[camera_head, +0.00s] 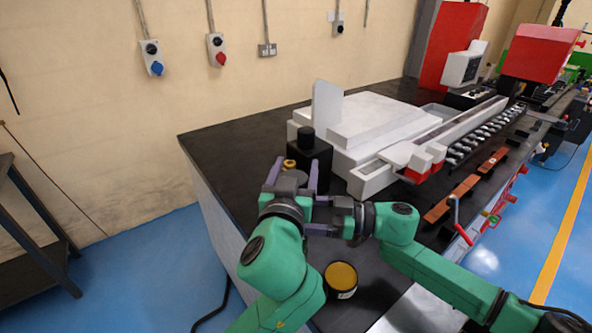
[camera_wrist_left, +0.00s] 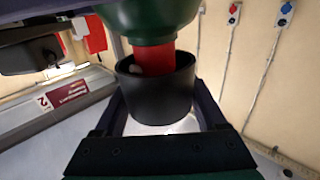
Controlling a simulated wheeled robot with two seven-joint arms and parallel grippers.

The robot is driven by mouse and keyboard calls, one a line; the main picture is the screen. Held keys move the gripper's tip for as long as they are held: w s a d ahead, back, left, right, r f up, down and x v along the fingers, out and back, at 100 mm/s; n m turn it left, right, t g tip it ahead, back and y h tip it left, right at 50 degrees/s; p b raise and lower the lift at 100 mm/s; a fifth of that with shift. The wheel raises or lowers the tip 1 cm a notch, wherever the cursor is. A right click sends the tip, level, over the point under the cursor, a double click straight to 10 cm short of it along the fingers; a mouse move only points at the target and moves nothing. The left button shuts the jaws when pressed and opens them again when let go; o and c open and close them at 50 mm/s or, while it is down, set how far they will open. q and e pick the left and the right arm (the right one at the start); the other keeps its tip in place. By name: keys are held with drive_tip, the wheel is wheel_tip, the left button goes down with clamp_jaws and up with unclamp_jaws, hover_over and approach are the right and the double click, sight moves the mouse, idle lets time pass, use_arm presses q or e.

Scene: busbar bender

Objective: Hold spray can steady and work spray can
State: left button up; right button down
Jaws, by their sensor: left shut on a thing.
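I cannot tell how these parts belong to the can. My right gripper (camera_head: 320,214) comes from the right, close beside the left one. Its grip is hidden, and I cannot tell whether it touches the can.
A black tin with a yellow top (camera_head: 341,276) stands near the bench's front. A black block (camera_head: 310,160) and a white machine (camera_head: 380,125) stand behind the grippers. Copper bars (camera_head: 452,198) and a red-handled crank (camera_head: 455,215) are at right. The dark bench top (camera_head: 225,145) is clear at left.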

drive_tip(key=shift+f, duration=0.1)
drive_tip(key=shift+c, duration=0.4)
unclamp_jaws()
use_arm(q)
wheel_tip(320, 180, up, 4)
drive_tip(key=shift+w+f, duration=0.1)
use_arm(e)
drive_tip(key=shift+o, duration=0.4)
drive_tip(key=shift+w, duration=0.1)
